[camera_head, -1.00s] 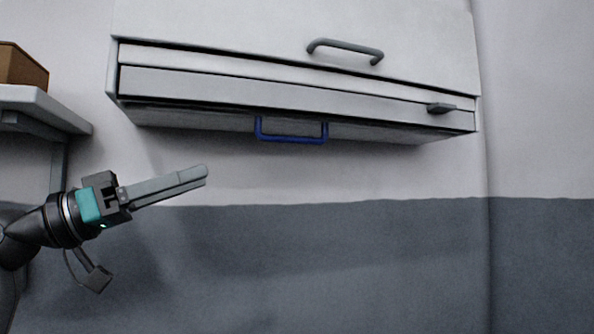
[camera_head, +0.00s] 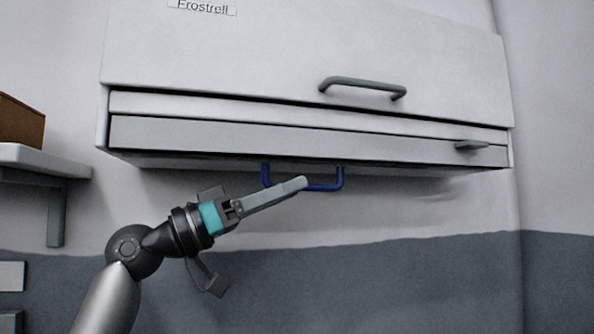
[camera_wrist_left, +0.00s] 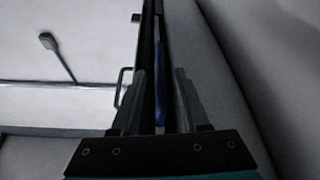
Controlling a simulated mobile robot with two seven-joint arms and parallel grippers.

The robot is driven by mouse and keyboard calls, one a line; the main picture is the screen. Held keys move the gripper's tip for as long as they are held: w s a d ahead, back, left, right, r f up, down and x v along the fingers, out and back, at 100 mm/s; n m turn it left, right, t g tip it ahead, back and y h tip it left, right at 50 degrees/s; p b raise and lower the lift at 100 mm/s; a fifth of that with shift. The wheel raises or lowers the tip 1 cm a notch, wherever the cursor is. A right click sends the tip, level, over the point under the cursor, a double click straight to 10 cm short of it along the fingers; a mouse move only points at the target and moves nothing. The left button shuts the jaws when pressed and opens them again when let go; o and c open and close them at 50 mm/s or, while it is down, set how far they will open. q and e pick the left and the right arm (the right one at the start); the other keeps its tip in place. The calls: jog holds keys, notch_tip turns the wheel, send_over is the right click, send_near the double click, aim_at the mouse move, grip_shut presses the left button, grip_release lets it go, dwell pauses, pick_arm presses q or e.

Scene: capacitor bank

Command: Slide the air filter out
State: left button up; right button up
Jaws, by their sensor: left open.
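A blue U-shaped handle (camera_head: 325,187) hangs below the underside of the white wall unit (camera_head: 230,60); it seems to belong to the air filter, whose body is hidden inside the unit. My left gripper (camera_head: 298,183) is just in front of the handle, its fingertips overlapping the lower bar in the head view. In the left wrist view, the blue handle (camera_wrist_left: 160,95) shows as a strip in the gap between the two open fingers. I cannot tell whether a finger touches it. My right gripper is not in view.
The unit has a grey bar handle (camera_head: 362,85) on its front cover and a small grey latch (camera_head: 473,146) at the lower right. A shelf (camera_head: 45,160) with a brown box (camera_head: 20,122) stands at the left. The wall below the unit is clear.

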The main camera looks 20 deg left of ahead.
pick_arm(q)
jog(key=shift+p+x, duration=0.35)
jog(key=shift+x, duration=0.85)
grip_shut()
dwell(0.6)
